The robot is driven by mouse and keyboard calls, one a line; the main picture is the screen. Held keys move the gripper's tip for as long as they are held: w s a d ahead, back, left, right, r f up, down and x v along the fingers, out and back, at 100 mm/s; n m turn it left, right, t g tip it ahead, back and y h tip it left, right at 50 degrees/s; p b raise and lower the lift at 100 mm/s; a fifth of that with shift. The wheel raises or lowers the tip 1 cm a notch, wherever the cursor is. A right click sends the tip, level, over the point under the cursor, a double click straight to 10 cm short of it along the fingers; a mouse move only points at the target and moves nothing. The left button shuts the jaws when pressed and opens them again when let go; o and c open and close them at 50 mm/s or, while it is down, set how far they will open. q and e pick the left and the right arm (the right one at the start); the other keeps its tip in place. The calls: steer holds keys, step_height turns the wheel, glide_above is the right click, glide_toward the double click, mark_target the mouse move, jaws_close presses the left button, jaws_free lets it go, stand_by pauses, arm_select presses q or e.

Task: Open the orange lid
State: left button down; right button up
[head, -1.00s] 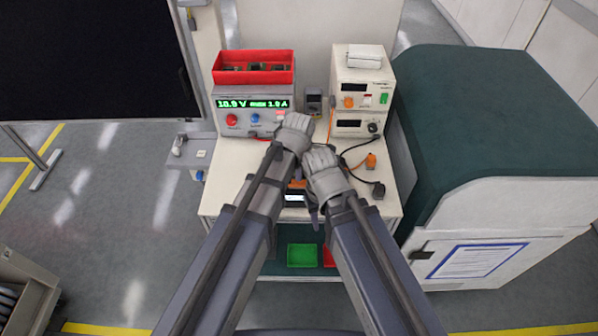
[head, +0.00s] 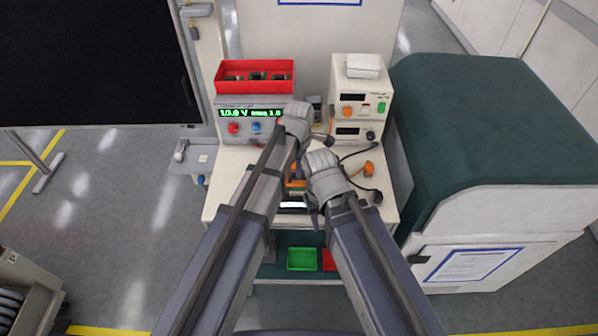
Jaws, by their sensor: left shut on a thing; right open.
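A small patch of orange (head: 296,184), likely the orange lid, shows between my two forearms above a white-lit device (head: 293,206) on the bench; most of it is hidden by my arms. My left gripper (head: 297,118) is higher in the view, in front of the gap between the two power supplies. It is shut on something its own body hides. My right gripper (head: 321,170) is just below and right of it, beside the orange patch. It is open, but its fingertips are hard to make out.
A grey power supply (head: 240,125) with a red bin (head: 228,85) on top stands back left. White supplies (head: 347,100) stand back right. Cables with an orange plug (head: 367,169) lie right of my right gripper. A green tray (head: 302,259) sits on the shelf below.

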arm_select(q)
steer(key=w+r+g+p, duration=0.1)
steer(key=w+r+p, duration=0.3)
steer(key=w, duration=0.7)
steer(key=shift+w+r, duration=0.2)
steer(key=shift+r, duration=0.15)
steer(key=c, duration=0.9)
jaws_free()
